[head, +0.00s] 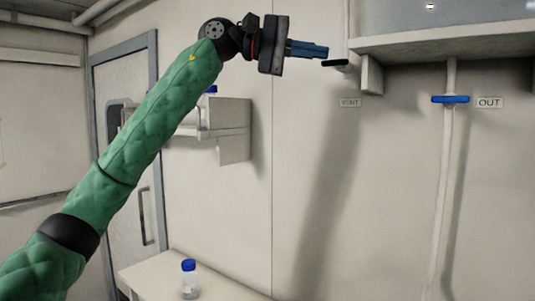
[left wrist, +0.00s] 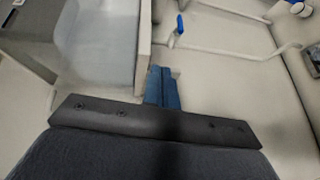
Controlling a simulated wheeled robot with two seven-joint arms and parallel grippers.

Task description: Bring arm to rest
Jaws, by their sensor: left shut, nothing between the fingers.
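My left arm comes up from the lower left in the head view in a green padded sleeve. It ends in my left gripper (head: 326,51), raised high near the wall and pointing right. Its blue fingers are shut together with nothing between them. The fingers (left wrist: 163,88) also show closed in the left wrist view. A black-ended valve handle (head: 336,63) by the VENT label (head: 349,103) lies just beyond the fingertips in the picture; I cannot tell whether they touch. My right gripper is not in view.
A pale cabinet or hood ledge (head: 440,42) juts out at upper right. Below it a pipe carries a blue valve handle (head: 450,99) by the OUT label (head: 489,103). A blue-capped bottle (head: 189,280) stands on a bench (head: 150,278). A wall shelf (head: 228,116) and a door (head: 147,185) are behind my arm.

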